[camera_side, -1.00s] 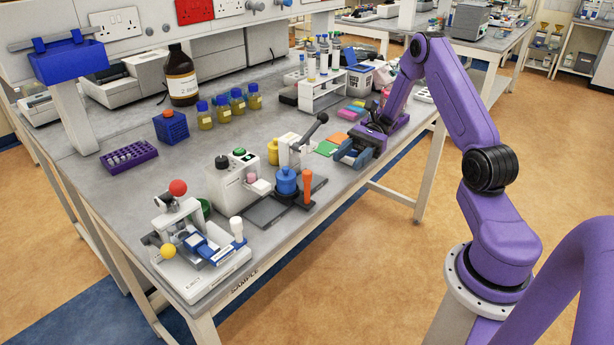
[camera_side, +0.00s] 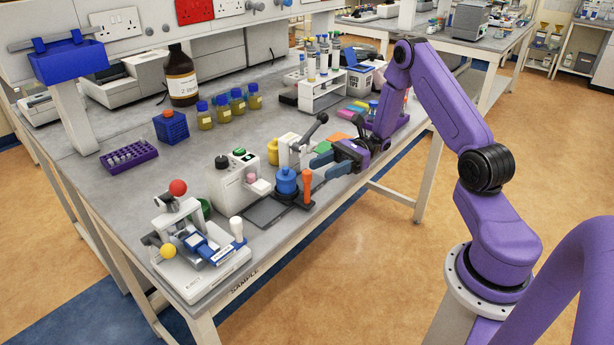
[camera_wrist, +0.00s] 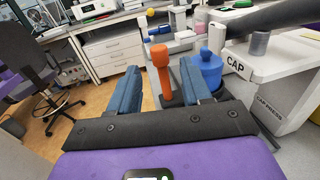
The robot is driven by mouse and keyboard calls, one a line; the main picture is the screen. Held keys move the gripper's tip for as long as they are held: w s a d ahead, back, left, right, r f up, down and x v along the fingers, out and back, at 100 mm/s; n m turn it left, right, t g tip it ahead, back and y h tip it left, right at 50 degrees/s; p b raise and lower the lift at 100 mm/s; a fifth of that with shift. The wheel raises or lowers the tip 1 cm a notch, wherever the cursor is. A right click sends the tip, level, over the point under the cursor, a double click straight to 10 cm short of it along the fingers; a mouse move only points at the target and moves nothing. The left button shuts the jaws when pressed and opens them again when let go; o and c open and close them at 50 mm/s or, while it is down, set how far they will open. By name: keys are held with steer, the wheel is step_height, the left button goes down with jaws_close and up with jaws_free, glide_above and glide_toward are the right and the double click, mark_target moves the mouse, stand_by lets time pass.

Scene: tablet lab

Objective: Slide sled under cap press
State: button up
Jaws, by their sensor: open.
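The sled (camera_side: 296,203) is a dark plate on the bench near the front edge. It carries an upright orange handle (camera_side: 307,186) and a blue bottle (camera_side: 286,184). The white cap press (camera_side: 291,152) with its grey lever stands just behind the sled. In the wrist view, the white press body marked CAP (camera_wrist: 285,93) fills the right side. My gripper (camera_side: 323,167) is open and empty, right of the handle in the side view. In the wrist view, the orange handle (camera_wrist: 162,74) appears between my open blue fingers, with the blue bottle (camera_wrist: 210,70) beyond the right finger.
A white machine with a green button (camera_side: 232,180) stands left of the sled, and a dark track plate (camera_side: 262,213) lies between them. A white unit with a red ball (camera_side: 178,187) sits at the near left corner.

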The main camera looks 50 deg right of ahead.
mark_target(307, 181)
steer(key=shift+w+a, duration=0.2)
steer(key=shift+a, duration=0.85)
steer(key=shift+w+a, duration=0.2)
steer(key=shift+a, duration=0.8)
steer(key=shift+w+a, duration=0.2)
steer(key=shift+a, duration=0.85)
jaws_close()
steer(key=d, duration=0.9)
steer(key=shift+d, duration=0.1)
